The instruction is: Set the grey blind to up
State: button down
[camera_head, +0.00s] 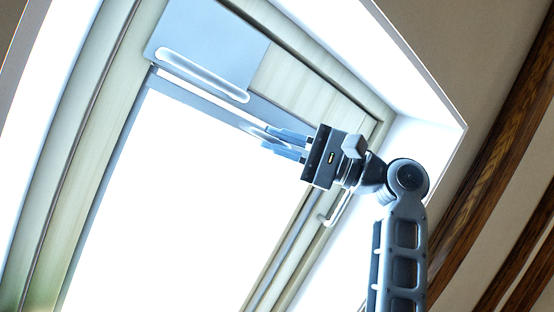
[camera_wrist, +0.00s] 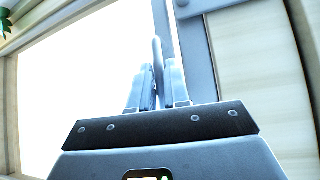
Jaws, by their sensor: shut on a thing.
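The grey blind shows as a slim grey bar (camera_head: 190,92) across the upper part of a bright, tilted skylight window in the head view. A thin rounded grey handle (camera_wrist: 157,50) stands out near this bar in the wrist view. My gripper (camera_head: 270,140) reaches in from the right, level with the bar. In the wrist view, its two fingers (camera_wrist: 158,70) are shut on the handle, one on each side. The fingers hide the lower part of the handle. The glass below the bar is blown out white, so I cannot tell whether any blind cloth covers it.
A grey panel (camera_head: 207,40) with a long pale slot sits above the bar at the upper left. Pale wooden frame (camera_head: 100,100) surrounds the window. A small metal handle (camera_head: 337,210) is on the right frame side. Dark beams (camera_head: 500,150) cross the sloped ceiling at right.

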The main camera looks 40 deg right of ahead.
jog(key=c, duration=1.2)
grip_release()
jog(key=shift+s+r, duration=0.1)
jog(key=shift+r, duration=0.1)
jog(key=shift+o, duration=0.2)
jog(key=b+v, duration=0.2)
jog(key=v, duration=0.6)
jog(key=shift+b, duration=0.35)
jog(key=shift+f, duration=0.1)
